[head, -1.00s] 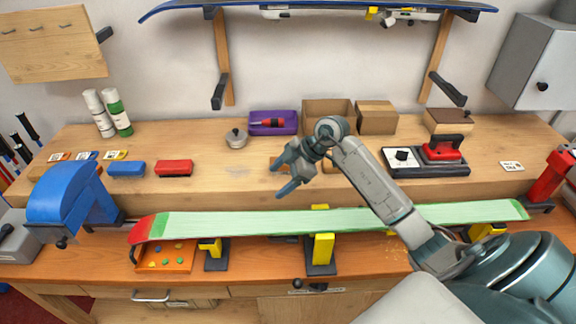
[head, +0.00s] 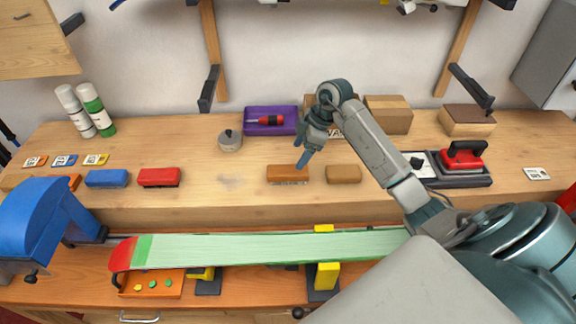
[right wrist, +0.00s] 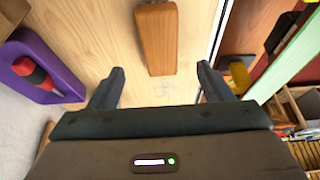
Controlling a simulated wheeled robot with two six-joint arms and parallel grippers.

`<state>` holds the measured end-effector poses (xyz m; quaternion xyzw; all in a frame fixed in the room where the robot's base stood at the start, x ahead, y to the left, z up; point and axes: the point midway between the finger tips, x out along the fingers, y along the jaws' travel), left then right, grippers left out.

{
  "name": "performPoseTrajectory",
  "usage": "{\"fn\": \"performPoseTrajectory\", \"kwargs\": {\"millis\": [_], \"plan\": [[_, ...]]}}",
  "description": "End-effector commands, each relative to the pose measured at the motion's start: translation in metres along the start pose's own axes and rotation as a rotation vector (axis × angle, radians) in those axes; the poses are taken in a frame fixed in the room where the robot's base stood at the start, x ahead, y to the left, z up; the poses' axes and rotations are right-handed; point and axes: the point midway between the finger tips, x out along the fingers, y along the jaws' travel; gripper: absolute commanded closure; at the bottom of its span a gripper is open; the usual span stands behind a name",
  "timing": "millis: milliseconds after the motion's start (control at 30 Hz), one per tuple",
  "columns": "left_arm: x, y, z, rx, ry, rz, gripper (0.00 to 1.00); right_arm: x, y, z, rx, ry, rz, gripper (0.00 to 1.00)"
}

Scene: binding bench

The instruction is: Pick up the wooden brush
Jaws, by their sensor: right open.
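The wooden brush (head: 288,174) has a brown wooden back with pale bristles beneath. It lies flat on the raised rear shelf of the bench, left of a plain brown block (head: 344,174). My right gripper (head: 306,157) is open and empty, pointing down over the shelf by the brush's rear right side in the head view. One finger overlaps the brush's edge there; I cannot tell the exact height. In the right wrist view the brush (right wrist: 156,40) shows ahead, lined up between the two open fingers (right wrist: 160,75), apart from both. My left gripper is out of view.
A purple tray (head: 258,127) with a red tool and a round grey tin (head: 230,140) stand behind and left. A green ski base (head: 270,248) lies across the front on yellow-topped supports.

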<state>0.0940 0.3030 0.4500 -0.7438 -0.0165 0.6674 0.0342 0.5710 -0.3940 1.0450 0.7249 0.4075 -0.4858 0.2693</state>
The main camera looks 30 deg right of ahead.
Motion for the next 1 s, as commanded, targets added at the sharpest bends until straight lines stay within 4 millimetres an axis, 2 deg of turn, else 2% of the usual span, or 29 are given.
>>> {"fn": "performPoseTrajectory", "kwargs": {"millis": [200,367,467,633,800,1000], "plan": [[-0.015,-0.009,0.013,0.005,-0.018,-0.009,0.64,0.033,-0.001,-0.002,0.002,0.003,-0.005,0.27],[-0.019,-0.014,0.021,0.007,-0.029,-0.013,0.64,0.045,0.000,0.000,0.001,0.001,-0.003,0.27],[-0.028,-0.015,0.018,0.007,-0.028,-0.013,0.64,0.052,0.001,0.000,0.004,0.000,-0.005,0.27],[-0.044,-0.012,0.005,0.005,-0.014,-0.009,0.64,0.074,0.006,0.003,0.004,0.001,-0.006,0.27],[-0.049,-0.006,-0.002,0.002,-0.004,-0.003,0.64,0.093,0.006,0.004,0.001,0.001,-0.002,0.27],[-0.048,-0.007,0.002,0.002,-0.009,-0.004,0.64,0.097,0.006,0.005,-0.001,0.000,-0.001,0.27]]}}
